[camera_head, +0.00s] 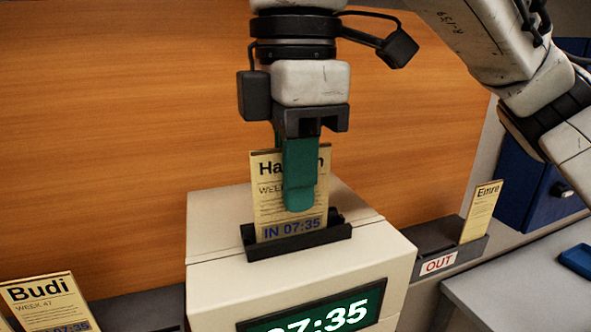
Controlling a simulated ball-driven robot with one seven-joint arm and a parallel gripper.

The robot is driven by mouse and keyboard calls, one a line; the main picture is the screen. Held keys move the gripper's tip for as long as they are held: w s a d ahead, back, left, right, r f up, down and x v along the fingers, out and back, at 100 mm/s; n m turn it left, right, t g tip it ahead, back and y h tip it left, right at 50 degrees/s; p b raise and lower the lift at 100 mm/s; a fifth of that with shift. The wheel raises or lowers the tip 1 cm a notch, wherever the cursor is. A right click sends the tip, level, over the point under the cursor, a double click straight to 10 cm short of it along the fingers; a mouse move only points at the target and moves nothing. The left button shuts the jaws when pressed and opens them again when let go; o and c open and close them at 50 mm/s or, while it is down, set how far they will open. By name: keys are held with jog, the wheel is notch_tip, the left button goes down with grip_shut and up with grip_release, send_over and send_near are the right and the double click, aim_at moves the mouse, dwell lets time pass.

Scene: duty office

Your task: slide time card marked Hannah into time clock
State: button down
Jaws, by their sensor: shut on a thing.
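The yellow time card (264,202) with the partly covered name "Ha...n" stands upright in the black slot (298,242) on top of the cream time clock (220,222). Its lower edge is hidden in the slot, and it shows "IN 07:35" in blue print near the bottom. My gripper (300,200) comes down from above, and its green finger lies across the front of the card. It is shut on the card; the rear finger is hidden. The clock's green display (325,312) reads 07:35 and is cut off at the bottom edge.
A card marked Budi (45,300) stands at the lower left. A card marked Emre (481,212) stands in a dark rack (440,240) labelled OUT, right of the clock. An orange wooden panel (120,120) rises behind. A grey surface (520,290) with a blue object (578,260) is at right.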

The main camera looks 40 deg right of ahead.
jog(key=shift+f, duration=0.1)
dwell(0.3)
jog(key=c, duration=1.2)
grip_release()
notch_tip(320, 180, up, 11)
jog(key=shift+f, duration=0.1)
